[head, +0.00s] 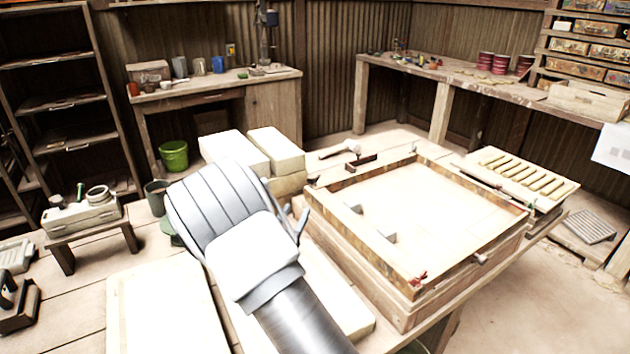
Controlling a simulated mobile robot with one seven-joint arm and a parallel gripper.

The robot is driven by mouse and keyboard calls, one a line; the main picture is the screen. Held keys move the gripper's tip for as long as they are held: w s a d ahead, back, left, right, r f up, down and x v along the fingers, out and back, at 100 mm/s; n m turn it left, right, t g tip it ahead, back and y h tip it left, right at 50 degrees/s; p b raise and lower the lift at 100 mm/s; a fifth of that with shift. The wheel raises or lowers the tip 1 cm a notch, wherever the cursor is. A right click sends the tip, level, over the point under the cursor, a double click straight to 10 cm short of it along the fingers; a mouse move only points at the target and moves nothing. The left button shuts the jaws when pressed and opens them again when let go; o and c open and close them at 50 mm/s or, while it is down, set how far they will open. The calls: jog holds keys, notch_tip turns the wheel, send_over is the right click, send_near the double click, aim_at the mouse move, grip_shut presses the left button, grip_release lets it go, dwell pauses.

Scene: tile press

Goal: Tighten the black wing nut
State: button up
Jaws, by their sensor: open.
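A wooden frame (345,236) stands on the workbench, right of centre, around a pale flat panel (430,205). A small dark piece (313,181) sits at its back left corner; it may be the black wing nut, but it is too small to tell. A red wing-shaped piece (418,279) is at the near corner. My gripper (300,223) is mostly hidden behind my large pale wrist. Its thin grey fingers show just left of the frame, open, with nothing seen between them. I cannot tell whether they touch the frame.
Pale blocks (275,150) stand behind my wrist. A slatted tray (525,178) lies right of the frame. A hammer-like tool (340,150) lies behind the frame. A small wooden stand (85,220) is at the left. Open floor lies at the right front.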

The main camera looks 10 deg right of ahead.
aim_at(313, 182)
jog(key=b+x, duration=0.2)
jog(key=x, duration=1.5)
jog(key=shift+d, duration=0.1)
grip_shut()
